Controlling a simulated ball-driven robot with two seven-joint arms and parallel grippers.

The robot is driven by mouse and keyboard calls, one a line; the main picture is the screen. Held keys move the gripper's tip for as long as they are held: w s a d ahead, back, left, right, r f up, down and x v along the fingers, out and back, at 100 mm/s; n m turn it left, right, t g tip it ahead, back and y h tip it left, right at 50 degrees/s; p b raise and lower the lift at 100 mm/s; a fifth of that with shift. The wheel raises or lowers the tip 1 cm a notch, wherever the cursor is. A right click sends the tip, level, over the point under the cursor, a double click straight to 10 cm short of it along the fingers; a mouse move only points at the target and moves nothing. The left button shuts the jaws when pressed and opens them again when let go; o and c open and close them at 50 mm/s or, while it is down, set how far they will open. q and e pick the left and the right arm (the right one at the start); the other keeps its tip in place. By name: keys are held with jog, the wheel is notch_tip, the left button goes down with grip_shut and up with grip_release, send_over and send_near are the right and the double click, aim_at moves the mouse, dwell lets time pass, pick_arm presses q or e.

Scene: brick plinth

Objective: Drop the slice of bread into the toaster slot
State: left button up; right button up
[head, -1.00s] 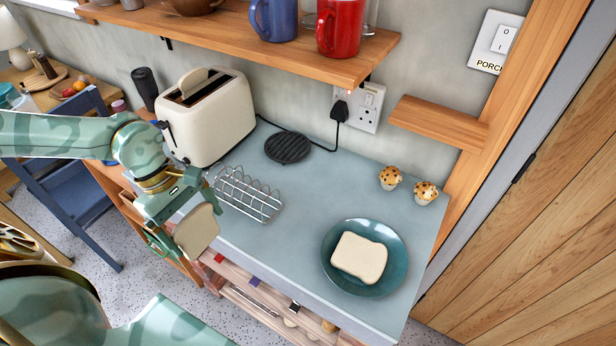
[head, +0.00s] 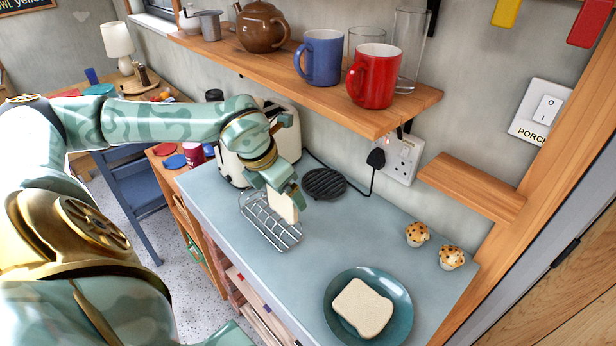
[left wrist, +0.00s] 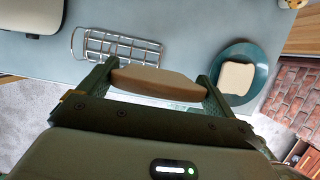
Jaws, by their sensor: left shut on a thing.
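The held slice of bread (head: 283,207) hangs upright from my left gripper (head: 284,190), over or just behind the wire toast rack in the head view. In the left wrist view the same slice (left wrist: 155,82) sits edge-on between the two fingers. The cream toaster (head: 232,165) stands at the back left of the counter, mostly hidden behind my left forearm, and its slots cannot be seen now. A pale corner of it shows in the left wrist view (left wrist: 35,17). My right gripper is not in view.
The wire rack (head: 262,232) stands in front of the toaster. A second slice (head: 362,308) lies on a teal plate (head: 401,325). A black trivet (head: 324,183), cable and two muffins (head: 417,234) are behind. A wooden shelf (head: 400,112) with mugs overhangs the back.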

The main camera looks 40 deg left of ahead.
pick_arm(q)
jog(key=shift+w+a+f, duration=0.5)
jog(key=shift+w+f, duration=1.35)
jog(key=shift+f, duration=0.15)
jog(key=shift+w+a+f, duration=0.45)
jog(key=shift+w+f, duration=1.45)
jog(key=shift+f, duration=0.1)
jog(key=shift+w+a+f, duration=0.5)
jog(key=shift+w+f, duration=1.35)
jog(key=shift+f, duration=0.15)
jog(key=shift+f+b, duration=0.1)
jog(key=shift+b, duration=0.2)
jog(key=o, duration=0.8)
jog(key=shift+c, duration=0.2)
